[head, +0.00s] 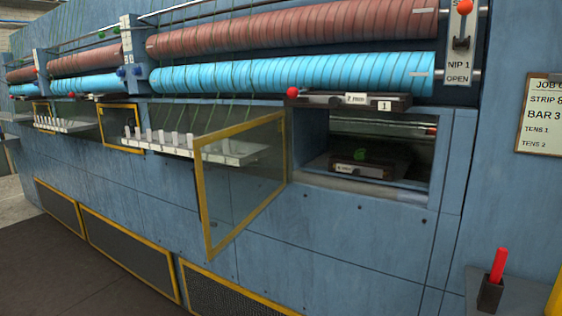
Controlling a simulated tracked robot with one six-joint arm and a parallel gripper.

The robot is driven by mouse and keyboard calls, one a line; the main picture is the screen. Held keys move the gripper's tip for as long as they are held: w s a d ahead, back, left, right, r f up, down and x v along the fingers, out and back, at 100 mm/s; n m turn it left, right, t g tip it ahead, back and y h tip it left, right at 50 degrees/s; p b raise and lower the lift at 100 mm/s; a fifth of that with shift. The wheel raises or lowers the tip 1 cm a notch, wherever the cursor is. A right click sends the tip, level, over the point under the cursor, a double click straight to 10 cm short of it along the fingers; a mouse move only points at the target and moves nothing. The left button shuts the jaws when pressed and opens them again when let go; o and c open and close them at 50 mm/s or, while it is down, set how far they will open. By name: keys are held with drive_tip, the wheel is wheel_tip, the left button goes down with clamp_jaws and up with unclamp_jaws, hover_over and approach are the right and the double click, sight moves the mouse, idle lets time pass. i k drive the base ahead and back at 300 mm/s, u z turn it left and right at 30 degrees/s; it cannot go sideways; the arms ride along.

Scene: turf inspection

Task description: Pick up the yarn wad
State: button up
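A small green clump (360,154), which looks like the yarn wad, sits inside the open rectangular bay (315,182) in the blue machine. It rests on or just behind a dark block with a small label (358,168). It is small in the picture, so its exact contact is hard to tell. My gripper is not in view.
A yellow-framed clear door (240,180) stands swung open left of the bay. A white pegged rail (225,153) sticks out behind it. A dark bar marked 1 (350,101) with a red knob (292,93) sits above the bay. A red stick in a holder (490,295) stands lower right.

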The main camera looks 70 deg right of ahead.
sight(359, 153)
drive_tip(key=z, duration=0.2)
drive_tip(key=i, duration=0.75)
drive_tip(key=z, duration=2.8)
